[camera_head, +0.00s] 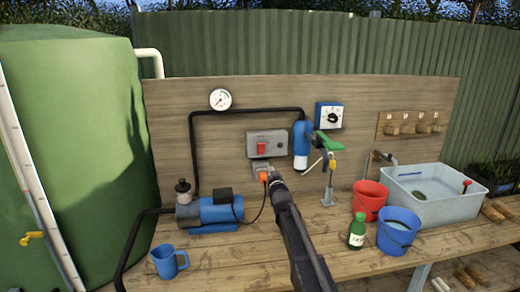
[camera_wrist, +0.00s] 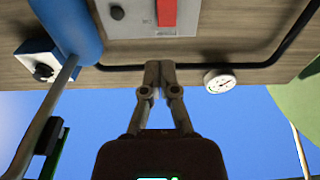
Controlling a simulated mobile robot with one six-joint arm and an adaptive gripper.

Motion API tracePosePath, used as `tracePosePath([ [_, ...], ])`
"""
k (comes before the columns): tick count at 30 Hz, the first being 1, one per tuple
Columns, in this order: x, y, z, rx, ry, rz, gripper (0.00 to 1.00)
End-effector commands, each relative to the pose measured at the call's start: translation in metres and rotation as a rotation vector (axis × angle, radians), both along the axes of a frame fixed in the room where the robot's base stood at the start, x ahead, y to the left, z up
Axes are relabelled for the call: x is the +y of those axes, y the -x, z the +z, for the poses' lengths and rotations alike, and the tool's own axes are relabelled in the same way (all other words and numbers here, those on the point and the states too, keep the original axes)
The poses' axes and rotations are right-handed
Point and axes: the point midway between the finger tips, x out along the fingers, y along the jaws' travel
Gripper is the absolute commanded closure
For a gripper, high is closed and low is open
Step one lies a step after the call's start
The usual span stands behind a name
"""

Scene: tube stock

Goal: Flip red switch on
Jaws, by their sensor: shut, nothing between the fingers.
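The red switch (camera_head: 262,147) sits on a grey switch box (camera_head: 280,135) on the wooden back board. It also shows at the top edge of the wrist view (camera_wrist: 166,12), cut off by the frame. I cannot tell which way it is tipped. My gripper (camera_wrist: 158,66) is shut and empty, its fingertips together close to the edge of the box in the wrist view. In the head view my arm reaches up from the bottom, ending just below the box. Whether the fingertips touch anything is unclear.
An orange plug (camera_head: 263,177) sits just below the box, beside my arm's end. A blue cylinder (camera_head: 301,145) hangs right of the box; a black pipe (camera_head: 240,110) runs above it. A blue pump (camera_head: 210,212), red bucket (camera_head: 368,205) and green bottle (camera_head: 357,232) stand on the bench.

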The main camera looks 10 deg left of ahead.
Motion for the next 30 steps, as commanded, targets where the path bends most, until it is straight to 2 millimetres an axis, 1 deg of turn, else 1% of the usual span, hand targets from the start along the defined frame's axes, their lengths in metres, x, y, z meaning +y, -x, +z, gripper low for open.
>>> tracePosePath([
  [1, 0.006, -0.006, 0.005, -0.025, -0.024, 0.0, 1.0],
  [6, 0.014, -0.01, 0.016, -0.082, -0.041, 0.003, 1.0],
  [17, 0.014, -0.009, 0.017, -0.088, -0.043, 0.002, 1.0],
  [22, 0.015, -0.013, 0.018, -0.088, -0.043, 0.002, 1.0],
  [26, 0.017, -0.022, 0.02, -0.087, -0.042, 0.002, 1.0],
  [30, 0.021, -0.036, 0.023, -0.087, -0.042, 0.002, 1.0],
])
